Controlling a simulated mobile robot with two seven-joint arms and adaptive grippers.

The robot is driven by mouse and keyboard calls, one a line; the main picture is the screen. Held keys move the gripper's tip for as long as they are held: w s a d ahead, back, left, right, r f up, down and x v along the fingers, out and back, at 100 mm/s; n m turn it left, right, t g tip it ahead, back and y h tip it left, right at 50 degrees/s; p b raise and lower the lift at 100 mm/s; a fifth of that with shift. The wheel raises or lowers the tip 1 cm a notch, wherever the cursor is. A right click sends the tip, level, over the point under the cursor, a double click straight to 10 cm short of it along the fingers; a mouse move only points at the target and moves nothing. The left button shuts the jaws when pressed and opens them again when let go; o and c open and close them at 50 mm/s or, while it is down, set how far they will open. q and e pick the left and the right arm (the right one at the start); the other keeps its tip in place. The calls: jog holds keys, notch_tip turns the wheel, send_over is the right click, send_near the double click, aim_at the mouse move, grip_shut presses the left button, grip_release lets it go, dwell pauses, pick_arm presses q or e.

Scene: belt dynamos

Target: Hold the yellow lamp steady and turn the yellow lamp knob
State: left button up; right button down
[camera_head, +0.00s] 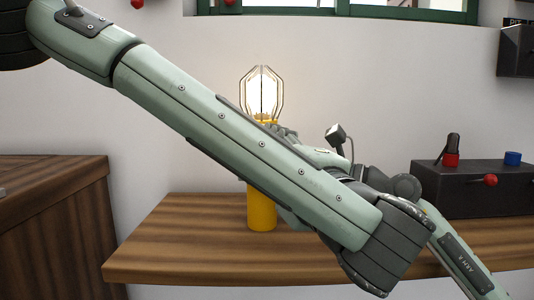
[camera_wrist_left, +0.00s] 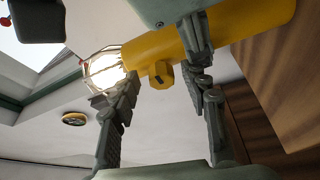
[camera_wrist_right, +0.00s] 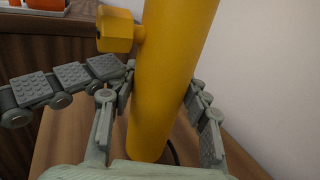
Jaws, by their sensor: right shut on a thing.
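The yellow lamp (camera_head: 262,207) stands upright on the wooden table, its caged bulb (camera_head: 263,96) glowing. My left arm crosses in front of its middle in the head view. My right gripper (camera_wrist_right: 160,92) is shut on the lamp's yellow body, a finger on each side. The yellow knob (camera_wrist_left: 160,75) sticks out from the body in the left wrist view; it also shows in the right wrist view (camera_wrist_right: 116,30). My left gripper (camera_wrist_left: 165,88) is open, its fingers to either side of the knob and apart from it. The left gripper's fingers are hidden in the head view.
The wooden table (camera_head: 150,260) has free room left of the lamp. A dark box (camera_head: 480,195) with a red knob (camera_head: 490,180) and a blue cap (camera_head: 513,158) stands at the right. A wooden cabinet (camera_head: 50,220) is at the left. A wall is behind.

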dwell(0.4)
pick_arm(q)
jog(key=s+r+n+g+h, duration=0.4)
jog(key=s+r+n+h, duration=0.2)
jog(key=s+n, duration=0.65)
jog(key=s+d+f+m+g+h, duration=0.1)
jog(key=d+f+g+h, duration=0.15)
jog(key=f, duration=0.35)
jog(key=s+d+f+m+g+h, duration=0.1)
jog(key=s+d+f+g, duration=0.1)
jog(key=f+g, duration=0.35)
jog(key=s+d+f+m+g+h, duration=0.3)
jog(key=s+f+g, duration=0.3)
jog(key=s, duration=0.4)
jog(key=shift+s+d+f+m, duration=0.2)
jog(key=shift+d+f+m, duration=0.2)
jog(key=shift+f, duration=0.3)
